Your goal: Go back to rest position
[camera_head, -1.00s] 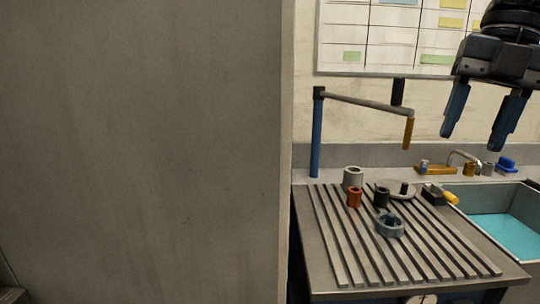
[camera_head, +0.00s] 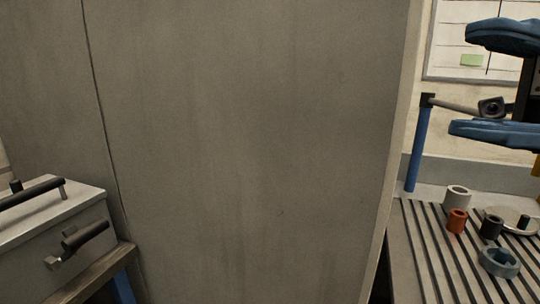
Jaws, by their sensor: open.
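My gripper (camera_head: 462,81) is at the right edge, above the grooved bench. Its two blue fingers point left, one above the other, wide apart. I see nothing clamped between the fingertips. The microscope arm's blue post (camera_head: 417,148) stands upright at the back left of the bench. Its grey rod (camera_head: 455,105) runs right and passes behind my gripper. A dark round part (camera_head: 493,107) shows between the fingers in the picture; I cannot tell what it belongs to. The rest of the rod and its hanging end are mostly hidden.
A large grey panel (camera_head: 250,140) fills the middle. The grooved bench (camera_head: 430,270) holds a grey ring (camera_head: 457,197), an orange ring (camera_head: 456,221), a black cylinder (camera_head: 491,228) and a blue-grey ring (camera_head: 499,263). A grey box (camera_head: 60,230) with dark handles stands at lower left.

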